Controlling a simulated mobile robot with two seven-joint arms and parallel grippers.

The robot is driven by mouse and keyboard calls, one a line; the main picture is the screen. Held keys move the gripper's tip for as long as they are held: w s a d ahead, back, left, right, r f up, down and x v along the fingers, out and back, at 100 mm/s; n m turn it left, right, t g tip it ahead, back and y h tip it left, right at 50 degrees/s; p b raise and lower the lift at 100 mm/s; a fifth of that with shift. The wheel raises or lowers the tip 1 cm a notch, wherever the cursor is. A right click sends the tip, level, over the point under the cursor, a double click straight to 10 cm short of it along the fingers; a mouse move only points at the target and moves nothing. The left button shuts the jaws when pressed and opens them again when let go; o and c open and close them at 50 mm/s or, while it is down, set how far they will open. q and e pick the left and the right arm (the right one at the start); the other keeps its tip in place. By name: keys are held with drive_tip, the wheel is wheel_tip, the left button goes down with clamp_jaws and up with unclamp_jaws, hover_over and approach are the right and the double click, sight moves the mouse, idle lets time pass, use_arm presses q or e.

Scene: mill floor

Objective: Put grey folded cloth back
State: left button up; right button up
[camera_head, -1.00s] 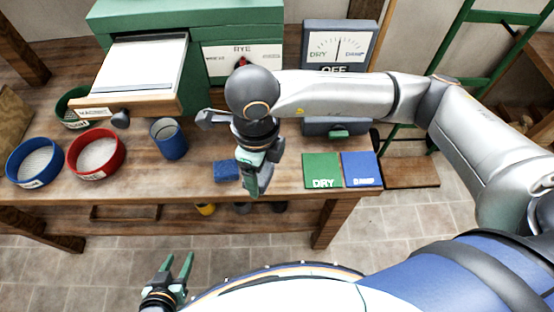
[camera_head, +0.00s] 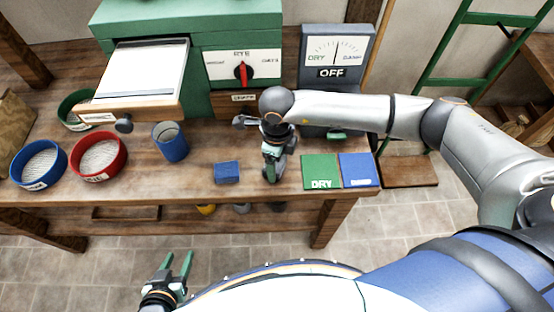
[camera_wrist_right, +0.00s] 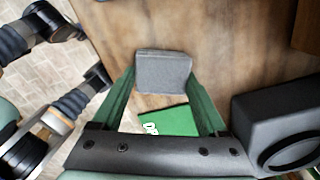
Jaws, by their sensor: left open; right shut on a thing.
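The grey folded cloth (camera_wrist_right: 164,72) shows in the right wrist view as a small grey block between my right fingertips. My right gripper (camera_head: 272,172) is shut on it above the front part of the bench, left of the green DRY square (camera_head: 321,171). In the head view the cloth is mostly hidden by the gripper, and I cannot tell its height above the bench. My left gripper (camera_head: 179,263) is open and empty, low in front of the bench, over the floor.
A blue block (camera_head: 227,172) lies left of my right gripper. A blue square (camera_head: 358,169) lies beside the green one. A blue cup (camera_head: 170,142), red sieve (camera_head: 122,157) and blue sieve (camera_head: 65,167) stand left. A grey DRY/DAMP meter (camera_head: 336,85) stands behind.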

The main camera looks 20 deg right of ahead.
drive_tip(key=shift+f, duration=0.15)
drive_tip(key=o, duration=1.2)
wheel_tip(320, 180, up, 12)
drive_tip(key=shift+r+b, duration=0.2)
drive_tip(key=shift+b, duration=0.35)
